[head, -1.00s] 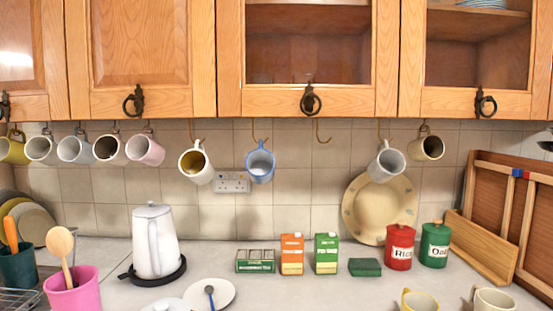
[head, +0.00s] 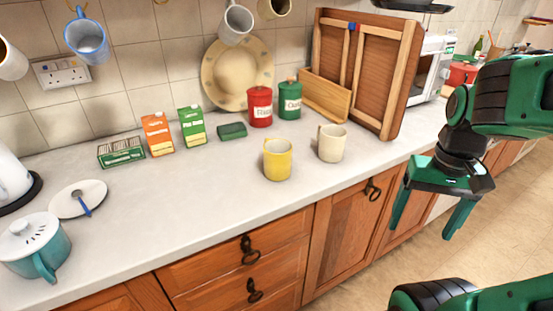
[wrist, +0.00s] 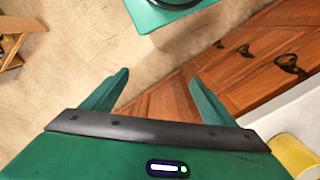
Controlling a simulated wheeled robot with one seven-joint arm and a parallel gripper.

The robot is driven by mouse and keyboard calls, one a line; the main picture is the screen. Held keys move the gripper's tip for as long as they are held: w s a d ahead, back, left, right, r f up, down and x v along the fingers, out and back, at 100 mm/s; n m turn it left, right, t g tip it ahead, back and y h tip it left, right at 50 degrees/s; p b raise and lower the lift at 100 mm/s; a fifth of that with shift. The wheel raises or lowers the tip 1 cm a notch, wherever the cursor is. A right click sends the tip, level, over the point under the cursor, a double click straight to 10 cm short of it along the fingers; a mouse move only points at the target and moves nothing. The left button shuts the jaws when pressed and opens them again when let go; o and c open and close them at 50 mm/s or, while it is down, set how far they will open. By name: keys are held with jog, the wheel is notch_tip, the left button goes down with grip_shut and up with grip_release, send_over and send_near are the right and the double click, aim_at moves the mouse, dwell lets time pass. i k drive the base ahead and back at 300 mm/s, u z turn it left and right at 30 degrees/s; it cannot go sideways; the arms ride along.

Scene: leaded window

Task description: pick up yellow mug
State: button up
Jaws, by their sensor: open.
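The yellow mug (head: 278,160) stands upright on the pale counter near its front edge, with its handle toward the back left. It also shows in the wrist view (wrist: 294,156), cut off at the lower right corner. My gripper (head: 428,222) is open and empty. It hangs beyond the counter's front edge, to the right of the mug and well apart from it, over the floor. In the wrist view both fingers (wrist: 160,92) are spread with nothing between them.
A cream mug (head: 332,144) stands just right of the yellow mug. Red (head: 260,107) and green (head: 289,100) canisters and a green sponge (head: 232,131) are behind. A teal pot (head: 36,248) and a plate (head: 70,198) are at left. The counter left of the yellow mug is clear.

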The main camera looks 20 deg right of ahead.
aim_at(274, 156)
jog(key=z, duration=0.5)
jog(key=k, duration=1.15)
jog(key=z, duration=0.75)
jog(key=i, duration=1.25)
jog(key=u, duration=0.65)
